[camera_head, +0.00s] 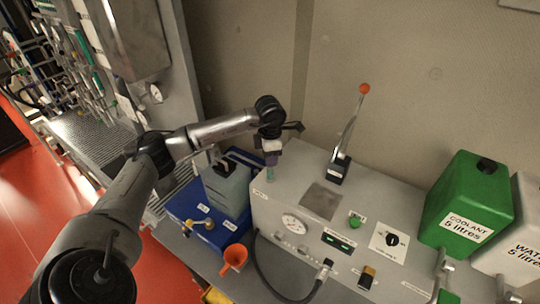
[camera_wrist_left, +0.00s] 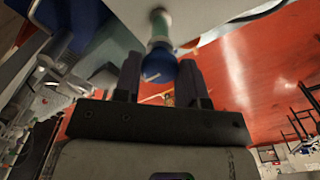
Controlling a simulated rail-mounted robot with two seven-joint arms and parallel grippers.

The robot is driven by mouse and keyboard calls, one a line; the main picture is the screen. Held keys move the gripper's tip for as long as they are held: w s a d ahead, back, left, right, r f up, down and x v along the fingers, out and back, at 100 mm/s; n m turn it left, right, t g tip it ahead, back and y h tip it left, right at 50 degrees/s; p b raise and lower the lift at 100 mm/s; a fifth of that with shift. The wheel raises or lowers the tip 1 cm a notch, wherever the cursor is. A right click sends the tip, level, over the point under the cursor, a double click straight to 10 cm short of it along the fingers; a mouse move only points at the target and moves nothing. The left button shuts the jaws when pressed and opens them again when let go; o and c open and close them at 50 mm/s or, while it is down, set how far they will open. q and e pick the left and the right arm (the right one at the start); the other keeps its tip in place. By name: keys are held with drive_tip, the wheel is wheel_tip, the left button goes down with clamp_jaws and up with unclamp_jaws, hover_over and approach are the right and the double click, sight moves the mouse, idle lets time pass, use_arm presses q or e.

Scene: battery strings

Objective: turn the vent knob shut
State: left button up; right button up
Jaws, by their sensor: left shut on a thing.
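The vent knob (camera_wrist_left: 158,65) is a dark blue round knob on a pale green and white stem (camera_wrist_left: 159,28) in the left wrist view. My left gripper (camera_wrist_left: 160,85) has its two fingers on either side of the knob and is shut on it. In the head view my left gripper (camera_head: 270,147) is above the back left corner of the grey panel box (camera_head: 262,207). The green stem (camera_head: 270,173) shows just under it, and the fingers mostly hide the knob. I cannot read the knob's turn angle. My right gripper is not in view.
A lever with an orange ball (camera_head: 364,89) stands upright on the panel's back edge, right of my gripper. A blue box (camera_head: 205,225) and an orange funnel (camera_head: 234,256) are at the left. A green coolant can (camera_head: 466,200) stands at the right.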

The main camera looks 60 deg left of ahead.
use_arm(q)
drive_tip(key=n, duration=0.4)
drive_tip(key=shift+n+b, duration=0.3)
drive_tip(key=shift+b, duration=0.05)
drive_tip(key=n, duration=0.3)
drive_tip(key=shift+n, duration=0.4)
drive_tip(key=n, duration=0.5)
drive_tip(key=shift+n, duration=2.2)
drive_tip(key=o, duration=0.9)
drive_tip(key=shift+r, duration=0.15)
